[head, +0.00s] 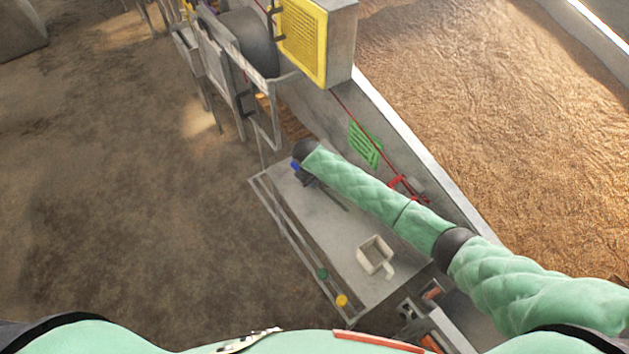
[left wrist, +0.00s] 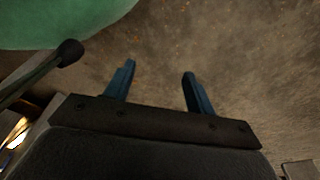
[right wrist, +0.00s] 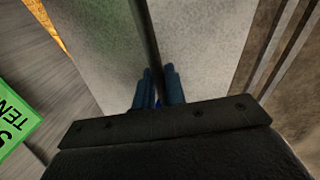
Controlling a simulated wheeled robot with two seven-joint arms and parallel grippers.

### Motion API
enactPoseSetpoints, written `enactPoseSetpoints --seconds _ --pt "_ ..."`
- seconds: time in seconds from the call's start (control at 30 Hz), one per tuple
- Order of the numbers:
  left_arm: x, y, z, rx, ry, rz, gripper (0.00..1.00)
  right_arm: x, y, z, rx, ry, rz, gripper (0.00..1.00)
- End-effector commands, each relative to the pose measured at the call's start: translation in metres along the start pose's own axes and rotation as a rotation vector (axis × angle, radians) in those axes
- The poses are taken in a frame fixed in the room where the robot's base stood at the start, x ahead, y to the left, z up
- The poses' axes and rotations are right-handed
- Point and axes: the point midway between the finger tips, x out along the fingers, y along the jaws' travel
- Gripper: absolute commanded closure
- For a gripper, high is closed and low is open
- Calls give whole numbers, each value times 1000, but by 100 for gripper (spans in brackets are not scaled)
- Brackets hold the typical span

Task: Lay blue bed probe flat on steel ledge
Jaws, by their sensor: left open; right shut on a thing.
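The blue bed probe has a long dark rod (right wrist: 146,35) that runs up the right wrist view from between my fingers, with a bit of blue between them. Its blue end (head: 295,166) shows beside my right wrist in the head view. My right gripper (right wrist: 160,72) is shut on the probe over the far part of the steel ledge (head: 330,232). The rod lies along the ledge's length; I cannot tell whether it touches the surface. My left gripper (left wrist: 158,70) is open and empty above the brown floor, out of the head view.
A white scoop-like box (head: 374,255) stands on the near part of the ledge. Green (head: 323,274) and yellow (head: 342,300) round pieces sit by its left rail. A green sign (head: 365,145) and red bracket (head: 402,188) are on the wall. The grain bed (head: 500,120) lies beyond.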

Motion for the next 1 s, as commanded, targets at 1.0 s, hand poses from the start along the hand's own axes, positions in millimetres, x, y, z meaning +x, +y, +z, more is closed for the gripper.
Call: enactPoseSetpoints --seconds 1.0 --pt "-18 17 -23 -12 -5 17 45 36 -7 0 0 1 0 82"
